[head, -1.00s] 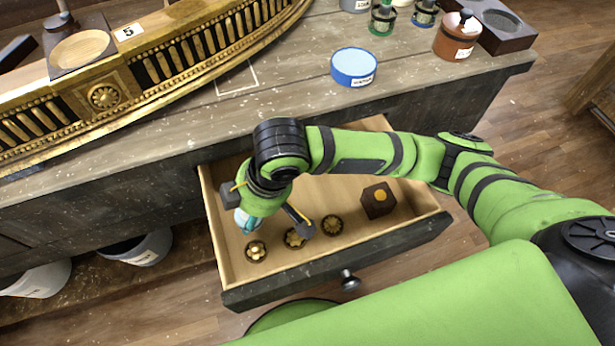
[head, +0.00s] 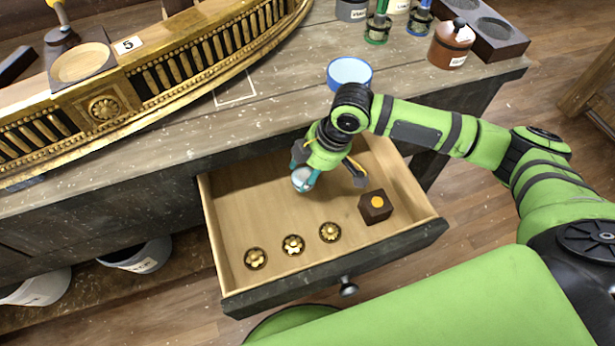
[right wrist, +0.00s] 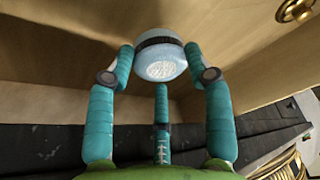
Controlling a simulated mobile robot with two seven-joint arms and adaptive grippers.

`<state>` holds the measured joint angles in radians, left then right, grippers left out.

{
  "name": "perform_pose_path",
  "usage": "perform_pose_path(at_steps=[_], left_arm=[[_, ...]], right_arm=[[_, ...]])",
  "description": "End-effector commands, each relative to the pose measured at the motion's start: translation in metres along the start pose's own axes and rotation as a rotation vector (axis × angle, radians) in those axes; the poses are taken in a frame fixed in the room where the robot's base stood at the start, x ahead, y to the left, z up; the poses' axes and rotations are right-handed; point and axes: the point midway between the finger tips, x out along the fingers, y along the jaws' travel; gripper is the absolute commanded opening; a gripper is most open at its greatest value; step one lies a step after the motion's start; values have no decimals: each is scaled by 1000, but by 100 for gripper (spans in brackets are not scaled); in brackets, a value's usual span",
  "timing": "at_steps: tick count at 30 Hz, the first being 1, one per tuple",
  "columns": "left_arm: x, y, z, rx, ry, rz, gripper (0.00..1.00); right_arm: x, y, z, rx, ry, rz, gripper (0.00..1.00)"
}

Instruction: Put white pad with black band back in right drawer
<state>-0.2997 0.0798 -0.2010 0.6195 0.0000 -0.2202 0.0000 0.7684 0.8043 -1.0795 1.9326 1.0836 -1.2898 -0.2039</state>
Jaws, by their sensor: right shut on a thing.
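The white pad with a black band (right wrist: 160,56) is held between the teal fingers of my right gripper (right wrist: 165,70) in the right wrist view. In the head view the right gripper (head: 306,178) is over the back middle of the open right drawer (head: 235,222), with part of the pad (head: 302,180) showing at its fingertips. The pad seems to be at or just above the drawer floor; I cannot tell whether it touches. My left gripper is not in view.
The drawer holds several gold rosettes (head: 293,245) along its front left and a dark block with an orange top (head: 376,206) at right. The left and middle floor is bare. On the tabletop stand a blue round tin (head: 349,74) and a brown jar (head: 451,45).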

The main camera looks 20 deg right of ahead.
Motion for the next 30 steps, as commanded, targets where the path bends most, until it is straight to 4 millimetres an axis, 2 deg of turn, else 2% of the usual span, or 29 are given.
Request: perform_pose_path(at_steps=[7,14,15,16,26,30], left_arm=[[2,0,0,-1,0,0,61],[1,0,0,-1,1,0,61],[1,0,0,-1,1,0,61],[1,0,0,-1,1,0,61],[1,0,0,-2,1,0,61],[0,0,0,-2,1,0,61]], right_arm=[[29,-1,11,1,-3,-2,26],[32,-1,12,-1,-1,0,26],[32,-1,12,0,-2,0,68],[32,-1,12,0,-2,0,76],[31,-1,12,0,-1,0,76],[21,0,11,1,0,1,76]])
